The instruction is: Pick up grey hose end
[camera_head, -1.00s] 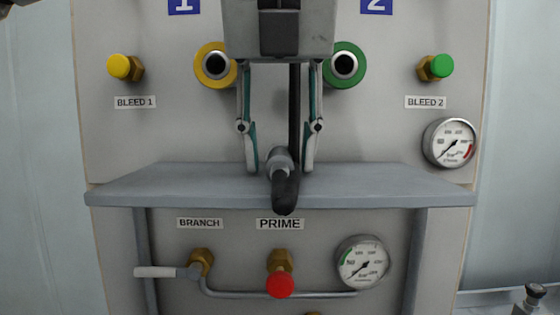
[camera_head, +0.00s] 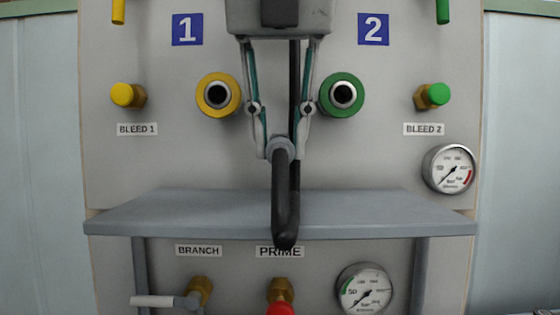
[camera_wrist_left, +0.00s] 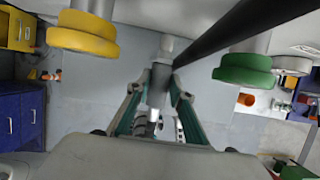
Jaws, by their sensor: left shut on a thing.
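The grey hose end (camera_head: 281,147) is held between the fingertips of my left gripper (camera_head: 283,154), above the shelf. The fingers are shut on it. A black hose (camera_head: 286,205) hangs from the grey end in a loop, its bend at the shelf's front edge, and another length runs up behind the gripper. In the left wrist view the grey hose end (camera_wrist_left: 159,80) sits between the fingers of my left gripper (camera_wrist_left: 157,92). My right gripper is in neither view.
The yellow-ringed port (camera_head: 209,104) and green-ringed port (camera_head: 352,104) flank the gripper on the panel. The grey shelf (camera_head: 150,213) lies below, otherwise clear. A gauge (camera_head: 449,168) is at right; a red-capped valve (camera_head: 281,308) is under the shelf.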

